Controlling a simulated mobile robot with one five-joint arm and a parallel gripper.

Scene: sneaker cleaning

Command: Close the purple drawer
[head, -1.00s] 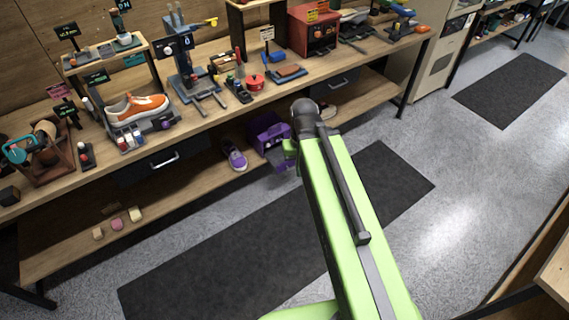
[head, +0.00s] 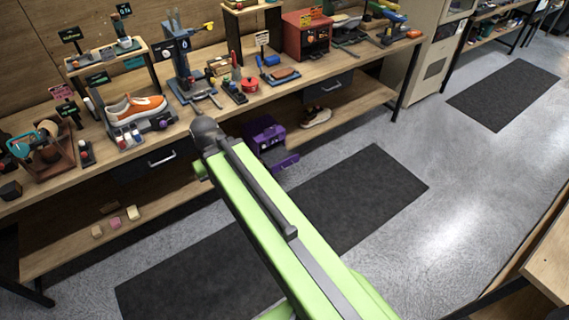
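The purple drawer box (head: 264,131) stands on the lower shelf under the long workbench. Its purple drawer (head: 284,162) is pulled out toward the floor, beyond the shelf's front edge. My green arm reaches up from the bottom, and its dark rounded joint is left of the box, in front of the bench. The arm's upper edge passes left of the drawer. I cannot see my gripper; it seems hidden beyond the arm.
A light shoe (head: 316,116) sits on the lower shelf (head: 352,102) right of the box. Small blocks (head: 115,222) lie on the shelf at left. Tools and an orange shoe (head: 136,108) are on the bench top. A dark mat (head: 375,195) covers open floor.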

